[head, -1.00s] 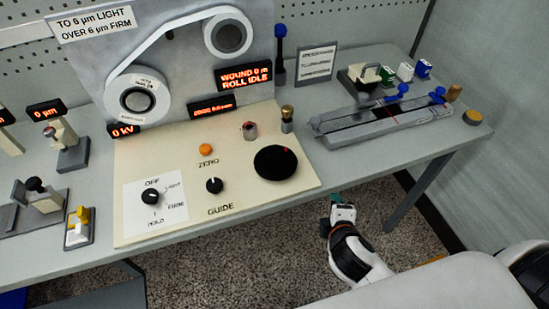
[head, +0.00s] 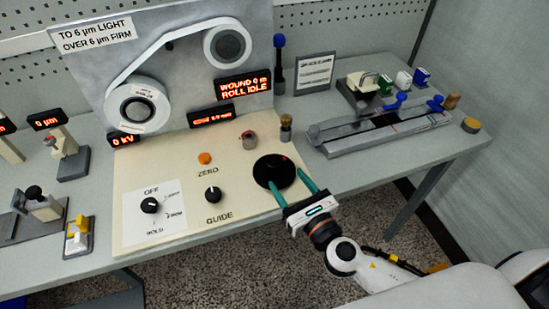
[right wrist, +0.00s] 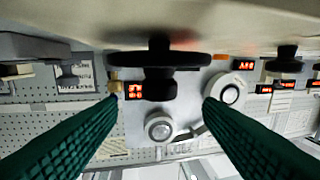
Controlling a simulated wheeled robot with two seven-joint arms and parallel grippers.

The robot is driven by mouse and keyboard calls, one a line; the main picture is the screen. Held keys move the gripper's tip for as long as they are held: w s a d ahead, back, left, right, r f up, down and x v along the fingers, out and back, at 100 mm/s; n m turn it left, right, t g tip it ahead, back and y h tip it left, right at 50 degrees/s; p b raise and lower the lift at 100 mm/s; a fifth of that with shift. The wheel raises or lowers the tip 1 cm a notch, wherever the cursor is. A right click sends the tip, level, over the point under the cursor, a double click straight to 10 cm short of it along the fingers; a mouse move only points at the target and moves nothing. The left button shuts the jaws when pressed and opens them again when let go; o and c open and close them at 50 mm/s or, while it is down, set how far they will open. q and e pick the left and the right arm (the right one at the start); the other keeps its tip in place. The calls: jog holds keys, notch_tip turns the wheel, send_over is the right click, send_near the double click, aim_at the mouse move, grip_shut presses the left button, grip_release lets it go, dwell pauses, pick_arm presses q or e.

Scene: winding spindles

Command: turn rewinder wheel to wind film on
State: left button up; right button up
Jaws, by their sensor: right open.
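The black rewinder wheel (head: 267,166) lies on the right of the cream control panel (head: 230,215). My right gripper (head: 286,177) is open, its two green fingers reaching over the wheel's near right edge from the front. In the right wrist view the wheel (right wrist: 190,60) and its dark knob (right wrist: 160,84) sit ahead, centred between the spread fingers (right wrist: 160,100); no contact shows. White film runs between the lower roll (head: 118,98) and the upper roll (head: 211,46) on the grey backplate. The display (head: 243,85) reads wound 0 m, roll idle. My left gripper is not in view.
The guide knob (head: 212,195), the off/light/firm/hold selector (head: 149,205) and the orange zero button (head: 204,158) are left of the wheel. A long grey fixture (head: 375,135) occupies the bench to the right.

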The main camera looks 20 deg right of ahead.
aim_at(279, 168)
jog(key=w, duration=0.2)
jog(key=w+a, duration=0.1)
jog(key=w, duration=0.2)
jog(key=w+p, duration=0.1)
jog(key=w, duration=0.1)
jog(key=shift+w+a, duration=0.2)
jog(key=shift+w, duration=0.2)
jog(key=shift+c, duration=0.4)
jog(key=c, duration=0.9)
